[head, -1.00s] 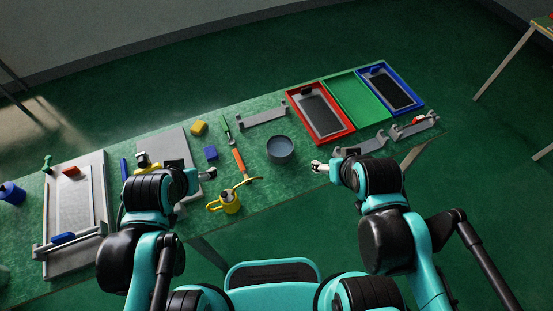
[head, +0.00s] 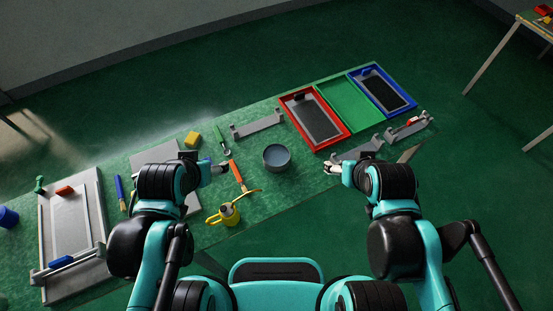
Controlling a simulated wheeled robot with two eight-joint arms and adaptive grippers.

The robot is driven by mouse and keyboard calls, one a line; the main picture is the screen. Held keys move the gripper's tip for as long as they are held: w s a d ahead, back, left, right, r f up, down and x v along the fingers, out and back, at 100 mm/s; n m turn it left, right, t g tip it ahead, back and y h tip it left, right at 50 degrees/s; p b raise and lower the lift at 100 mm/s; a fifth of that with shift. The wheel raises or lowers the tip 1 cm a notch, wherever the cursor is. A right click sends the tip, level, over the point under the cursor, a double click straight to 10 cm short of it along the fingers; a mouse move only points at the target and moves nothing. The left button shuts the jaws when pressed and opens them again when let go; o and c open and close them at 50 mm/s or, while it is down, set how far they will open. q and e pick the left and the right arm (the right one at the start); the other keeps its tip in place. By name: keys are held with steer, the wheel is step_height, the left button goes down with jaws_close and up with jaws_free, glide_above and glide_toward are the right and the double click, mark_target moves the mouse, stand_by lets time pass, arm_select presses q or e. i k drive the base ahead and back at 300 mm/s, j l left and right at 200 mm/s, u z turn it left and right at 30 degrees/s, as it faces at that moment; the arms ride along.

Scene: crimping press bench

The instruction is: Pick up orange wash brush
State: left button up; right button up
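The orange wash brush (head: 236,172) lies on the green bench in the middle of the head view, its orange handle slanting down to the right. Its lower end is close to the spout of a yellow oil can. My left gripper (head: 221,169) is just left of the orange handle, with a small gap showing in the picture. Its fingers are too small to tell if they are open. My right gripper (head: 329,168) is over the bench's front edge, right of a grey-blue bowl, with nothing visible in it; its fingers are also unclear.
The yellow oil can (head: 229,214) stands in front of the brush. The bowl (head: 277,156) is to its right. Red (head: 315,118), green and blue trays are at the back right.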

mark_target(235, 171)
steer(key=i+l+u, duration=0.2)
steer(key=l, duration=0.4)
steer(key=l+u, duration=0.25)
steer(key=l, duration=0.35)
